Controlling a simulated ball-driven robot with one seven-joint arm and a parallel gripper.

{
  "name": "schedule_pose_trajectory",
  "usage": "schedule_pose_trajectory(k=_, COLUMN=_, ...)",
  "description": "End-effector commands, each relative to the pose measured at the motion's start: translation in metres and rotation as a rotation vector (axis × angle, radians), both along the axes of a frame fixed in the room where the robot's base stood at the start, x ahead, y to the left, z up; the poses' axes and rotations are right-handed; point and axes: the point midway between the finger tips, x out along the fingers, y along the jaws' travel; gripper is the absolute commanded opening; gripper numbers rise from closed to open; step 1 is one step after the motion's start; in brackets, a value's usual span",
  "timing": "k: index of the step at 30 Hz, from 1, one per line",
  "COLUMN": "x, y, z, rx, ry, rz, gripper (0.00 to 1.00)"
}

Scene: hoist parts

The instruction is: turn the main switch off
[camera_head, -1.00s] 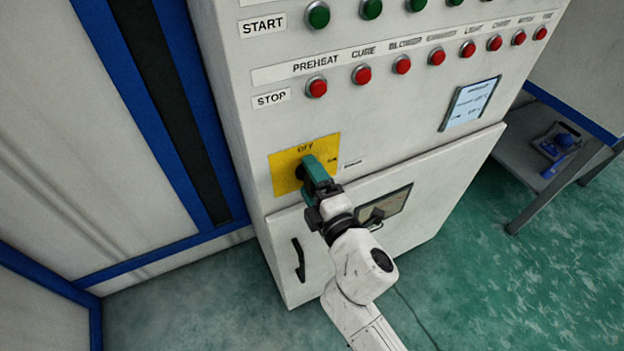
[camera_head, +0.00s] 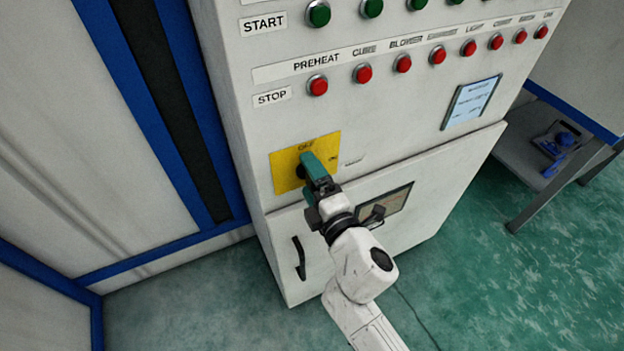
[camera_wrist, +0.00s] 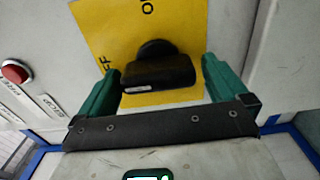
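The main switch is a black knob (camera_wrist: 158,72) on a yellow plate (camera_head: 285,172) on the cabinet front. The plate carries an OFF mark and an ON mark. In the wrist view the knob's bar lies nearly level, its left end toward OFF and ON above it. My gripper (camera_wrist: 161,75) has its green fingers on either side of the bar's ends. The left finger looks close to or touching the bar; a small gap seems to show at the right finger. In the head view my gripper (camera_head: 312,165) covers most of the knob.
Red stop buttons (camera_head: 317,85) and green start buttons (camera_head: 318,14) sit above the plate. A small screen (camera_head: 471,102) is at the right. A door handle (camera_head: 299,258) is below. A table (camera_head: 535,160) with a blue tool stands farther right.

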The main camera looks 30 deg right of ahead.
Motion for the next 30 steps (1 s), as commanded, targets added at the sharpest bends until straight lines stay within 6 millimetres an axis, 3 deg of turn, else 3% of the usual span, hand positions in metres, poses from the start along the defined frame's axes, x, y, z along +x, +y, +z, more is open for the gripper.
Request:
schedule_pose_trajectory(k=8, x=-0.005, y=0.000, z=0.000, rx=0.001, ry=0.000, rz=-0.001, gripper=1.00)
schedule_pose_trajectory(k=21, x=-0.078, y=0.000, z=-0.003, rx=0.001, ry=0.002, rz=0.000, gripper=1.00)
schedule_pose_trajectory(k=30, x=-0.106, y=0.000, z=-0.001, rx=0.000, ry=-0.001, rz=0.000, gripper=1.00)
